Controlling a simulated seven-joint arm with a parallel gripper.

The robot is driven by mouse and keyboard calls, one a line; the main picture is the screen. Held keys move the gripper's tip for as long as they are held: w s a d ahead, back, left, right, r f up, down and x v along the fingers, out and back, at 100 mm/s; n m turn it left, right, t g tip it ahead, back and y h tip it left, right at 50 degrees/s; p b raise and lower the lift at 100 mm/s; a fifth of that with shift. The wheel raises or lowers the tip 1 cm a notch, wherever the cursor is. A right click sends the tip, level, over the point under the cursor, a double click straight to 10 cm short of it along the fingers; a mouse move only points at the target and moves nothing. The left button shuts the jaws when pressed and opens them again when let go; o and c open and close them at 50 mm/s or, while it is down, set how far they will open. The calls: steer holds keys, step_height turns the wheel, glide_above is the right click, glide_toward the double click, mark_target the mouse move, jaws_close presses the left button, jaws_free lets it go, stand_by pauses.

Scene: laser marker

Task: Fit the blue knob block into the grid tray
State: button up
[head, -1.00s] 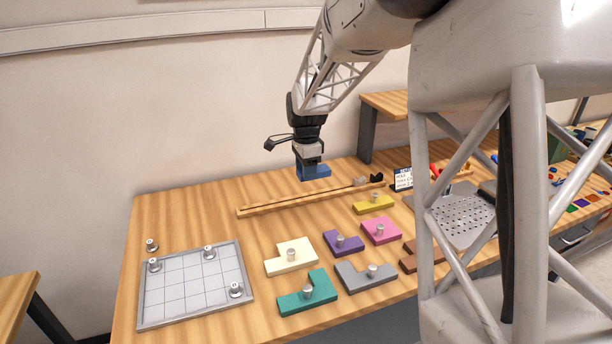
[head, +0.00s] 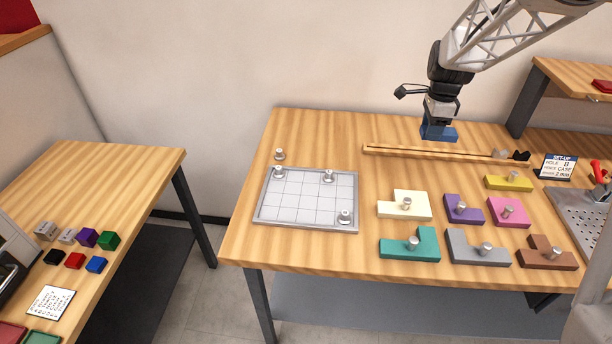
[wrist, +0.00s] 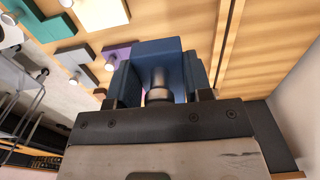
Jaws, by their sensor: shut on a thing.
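My gripper (head: 437,124) is shut on the blue knob block (head: 440,133) and holds it in the air over the back of the table, by the wooden rail. In the wrist view the blue block (wrist: 157,48) sits between the fingers, with its metal knob (wrist: 158,88) gripped; the block's far side is hidden. The grid tray (head: 307,228) lies flat at the left of the table, well to the left of my gripper. Small metal knobbed pegs stand on its grid, at the top left (head: 279,172), top right (head: 328,176) and lower right (head: 345,216).
Several knob blocks lie right of the tray: cream (head: 418,197), teal (head: 422,248), purple (head: 470,214), pink (head: 518,215), grey (head: 465,248), brown (head: 560,260) and yellow (head: 498,183). A wooden rail (head: 430,153) runs behind them. Another peg (head: 279,154) stands behind the tray.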

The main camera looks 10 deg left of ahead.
steer(key=s+a+f, duration=0.3)
steer(key=s+a, duration=0.2)
steer(key=a, duration=0.4)
steer(key=s+a+f, duration=0.3)
steer(key=s+a, duration=0.3)
steer(key=a, duration=0.4)
steer(key=s+a+f, duration=0.4)
steer(key=s+a, duration=0.1)
steer(key=a, duration=0.4)
steer(key=shift+s+a, duration=0.25)
steer(key=shift+s, duration=0.15)
steer(key=shift+s+a+f, duration=0.3)
steer(key=shift+s+a, duration=0.15)
steer(key=shift+s, duration=0.05)
steer(key=shift+w, duration=0.1)
glide_above(296, 176)
steer(key=shift+f, duration=0.7)
steer(key=shift+f, duration=1.8)
steer(key=shift+f, duration=0.1)
